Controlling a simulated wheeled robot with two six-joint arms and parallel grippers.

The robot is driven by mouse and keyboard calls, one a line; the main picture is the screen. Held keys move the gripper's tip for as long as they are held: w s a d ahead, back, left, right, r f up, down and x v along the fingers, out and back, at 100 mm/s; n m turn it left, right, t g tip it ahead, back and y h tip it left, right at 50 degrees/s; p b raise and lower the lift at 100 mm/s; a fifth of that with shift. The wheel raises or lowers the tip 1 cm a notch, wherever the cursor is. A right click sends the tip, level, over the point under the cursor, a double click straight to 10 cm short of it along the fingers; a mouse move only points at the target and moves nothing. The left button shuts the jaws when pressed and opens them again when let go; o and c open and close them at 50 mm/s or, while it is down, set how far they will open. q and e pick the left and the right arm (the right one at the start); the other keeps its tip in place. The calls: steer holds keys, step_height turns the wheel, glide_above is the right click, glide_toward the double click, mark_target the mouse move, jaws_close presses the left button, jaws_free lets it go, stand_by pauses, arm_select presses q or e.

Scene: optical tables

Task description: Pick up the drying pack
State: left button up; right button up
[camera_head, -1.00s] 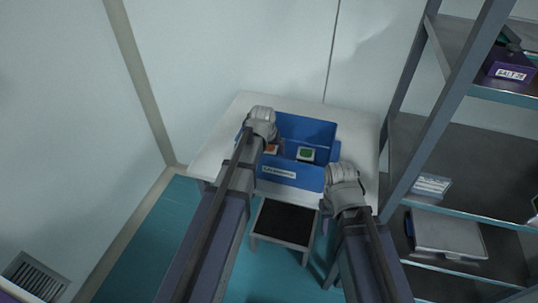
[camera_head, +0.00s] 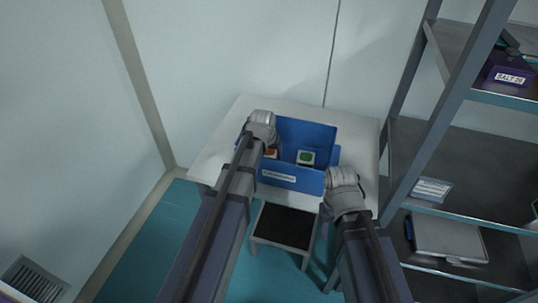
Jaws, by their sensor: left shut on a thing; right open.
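A blue bin (camera_head: 310,132) stands on a white table. Inside it are a small pale pack with a green mark (camera_head: 306,157) and, further left, a small pack with an orange mark (camera_head: 272,154). Which one is the drying pack cannot be read. My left gripper (camera_head: 268,146) reaches into the left part of the bin and is shut on the orange-marked pack, most of which it hides; the fingertips are hard to see. My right gripper (camera_head: 340,174) is open and empty, near the bin's front right corner, outside it.
The white table (camera_head: 215,150) has free room left of the bin. A dark-topped stool (camera_head: 285,225) stands in front below. A metal shelf rack (camera_head: 436,112) at the right holds a purple box (camera_head: 508,72) and a grey case (camera_head: 450,237). Walls close off the left and back.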

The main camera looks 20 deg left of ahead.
mark_target(269, 151)
arm_select(q)
step_height(269, 151, up, 10)
steer(key=p, duration=1)
